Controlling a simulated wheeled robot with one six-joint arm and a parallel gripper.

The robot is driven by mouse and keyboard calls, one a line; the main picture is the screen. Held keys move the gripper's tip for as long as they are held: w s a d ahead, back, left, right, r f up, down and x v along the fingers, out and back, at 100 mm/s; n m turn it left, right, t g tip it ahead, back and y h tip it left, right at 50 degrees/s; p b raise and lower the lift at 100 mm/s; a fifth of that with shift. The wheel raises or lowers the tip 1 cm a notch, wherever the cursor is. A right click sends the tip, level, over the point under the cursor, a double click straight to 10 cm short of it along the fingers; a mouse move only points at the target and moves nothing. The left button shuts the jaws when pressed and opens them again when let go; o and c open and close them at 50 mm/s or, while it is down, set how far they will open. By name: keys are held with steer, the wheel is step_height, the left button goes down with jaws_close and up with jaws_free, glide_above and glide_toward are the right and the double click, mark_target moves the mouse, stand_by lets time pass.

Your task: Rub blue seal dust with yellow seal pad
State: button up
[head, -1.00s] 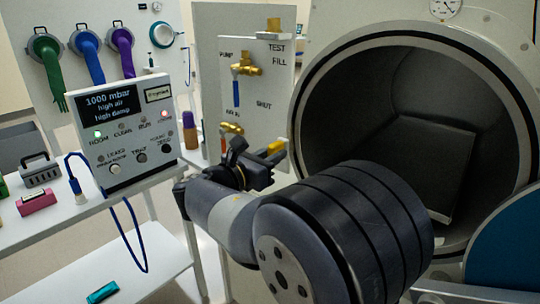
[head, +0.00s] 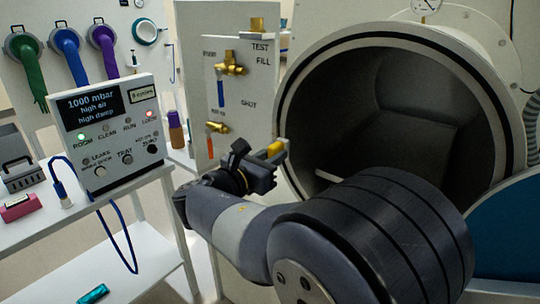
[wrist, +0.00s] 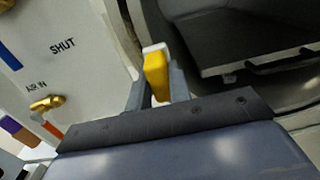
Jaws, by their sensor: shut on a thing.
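My gripper (head: 266,160) is shut on a yellow pad (head: 275,149). In the wrist view the yellow seal pad (wrist: 156,77) stands between the fingers, with a pale top edge. The gripper is just left of the round chamber opening, whose rim (head: 279,100) has a dark ring around it. The gripper looks close to the rim's lower left, but I cannot tell whether the pad touches it. No blue dust is distinguishable on the seal in either view.
The valve panel (head: 243,105) stands behind my gripper, with brass valves. A control box (head: 112,130) reading 1000 mbar sits on the white bench at left. A blue round door (head: 510,235) is at right. The chamber interior (head: 400,120) is dark, with a tray inside.

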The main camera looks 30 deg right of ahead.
mark_target(272, 146)
steer(key=shift+w+a+p, duration=0.65)
steer(key=shift+w+a, duration=0.1)
steer(key=shift+w, duration=1.15)
steer(key=shift+s+d+r+p, duration=0.25)
steer(key=shift+s+r+p, duration=0.05)
steer(key=shift+s, duration=0.35)
steer(key=shift+s+d+r+p, duration=0.25)
steer(key=shift+s+r, duration=0.05)
steer(key=shift+s, duration=0.3)
steer(key=shift+s+d+r+p, duration=0.25)
steer(key=shift+s+r+p, duration=0.05)
steer(key=shift+s, duration=0.35)
steer(key=shift+r+p, duration=0.65)
steer(key=shift+p, duration=0.05)
steer(key=shift+w+a+r+p, duration=0.65)
steer(key=shift+w+p, duration=0.6)
steer(key=shift+w, duration=0.65)
steer(key=shift+s+d+f, duration=0.1)
steer(key=shift+s+d, duration=0.1)
steer(key=shift+s, duration=0.45)
steer(key=shift+s+d, duration=0.25)
steer(key=shift+s, duration=0.4)
steer(key=shift+s+d+f, duration=0.1)
steer(key=shift+s+d, duration=0.1)
steer(key=shift+s, duration=0.45)
steer(key=shift+a, duration=0.1)
